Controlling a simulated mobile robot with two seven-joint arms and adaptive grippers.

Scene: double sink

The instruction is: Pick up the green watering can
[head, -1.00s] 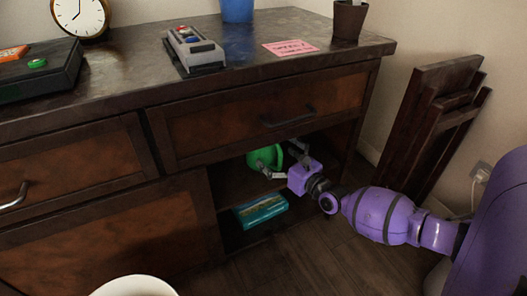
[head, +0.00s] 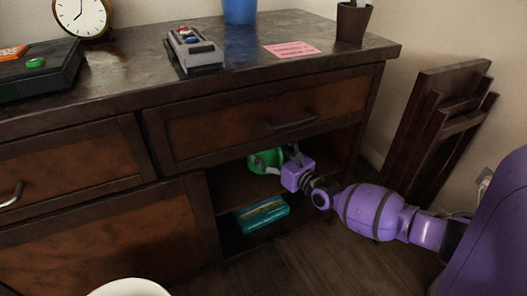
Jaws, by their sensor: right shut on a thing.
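The green watering can (head: 258,162) stands in the open shelf space of the dark wooden cabinet, below the right drawer. My right gripper (head: 279,163) reaches into this space from the right and is shut on the can at its right side. The fingers and the purple gripper body hide part of the can, so the exact grip point is hard to see. I cannot tell whether the can is clear of the shelf. My left gripper is not in view.
A teal box (head: 262,214) lies low in the same shelf space. The drawer (head: 265,115) overhangs the can closely. The cabinet side bounds the opening at the right. Folded dark wood furniture (head: 440,130) leans on the wall. A white round object (head: 128,288) is at the bottom.

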